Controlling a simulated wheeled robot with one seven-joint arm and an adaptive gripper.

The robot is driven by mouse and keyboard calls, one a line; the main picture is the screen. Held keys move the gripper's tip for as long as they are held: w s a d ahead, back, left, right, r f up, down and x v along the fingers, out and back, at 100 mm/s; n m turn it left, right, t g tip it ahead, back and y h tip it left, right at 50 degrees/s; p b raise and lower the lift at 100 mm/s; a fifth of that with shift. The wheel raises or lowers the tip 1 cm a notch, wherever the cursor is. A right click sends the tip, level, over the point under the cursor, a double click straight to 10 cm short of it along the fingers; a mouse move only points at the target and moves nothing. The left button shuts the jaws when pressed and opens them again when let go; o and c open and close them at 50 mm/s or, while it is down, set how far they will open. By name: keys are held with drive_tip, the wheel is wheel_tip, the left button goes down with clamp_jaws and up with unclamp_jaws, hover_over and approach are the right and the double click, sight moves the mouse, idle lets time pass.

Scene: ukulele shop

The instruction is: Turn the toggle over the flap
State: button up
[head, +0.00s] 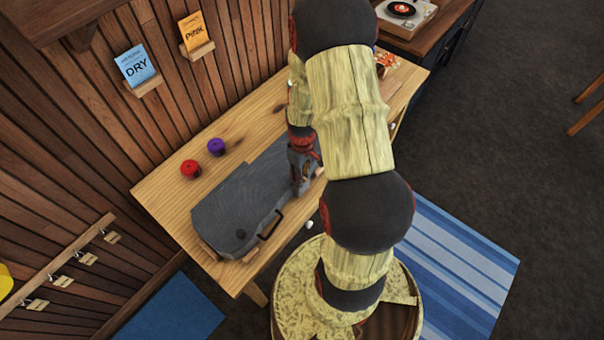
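A grey case (235,205) with a dark handle (270,226) on its front side lies on the wooden bench. A small dark round piece (241,234) sits near its front left part; I cannot tell whether it is the toggle. No flap can be made out clearly. My gripper (303,184) points down over the right part of the case. Its fingertips are small and dark against the case, so I cannot tell whether they touch it or are open. My arm hides the right end of the case and the bench there.
A red roll (190,168) and a purple roll (216,146) stand on the bench (168,196) behind the case. Cards stand on wall ledges (145,84) at the back. A record player (406,12) is at the upper right. Bare bench lies left of the rolls.

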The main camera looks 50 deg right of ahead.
drive_tip(key=shift+r, duration=0.1)
wheel_tip(320, 180, up, 12)
idle(0.7)
idle(0.5)
drive_tip(key=s+a+r+t+b, duration=0.2)
drive_tip(key=a+r+b, duration=0.3)
drive_tip(key=a+r, duration=0.3)
drive_tip(key=s+a+r+m+t+b, duration=0.1)
drive_tip(key=s+a+r+t+b, duration=0.2)
drive_tip(key=a, duration=1.2)
wheel_tip(320, 180, up, 5)
drive_tip(key=s+b, duration=0.2)
drive_tip(key=shift+s+r+t, duration=0.2)
drive_tip(key=shift+s+t, duration=0.1)
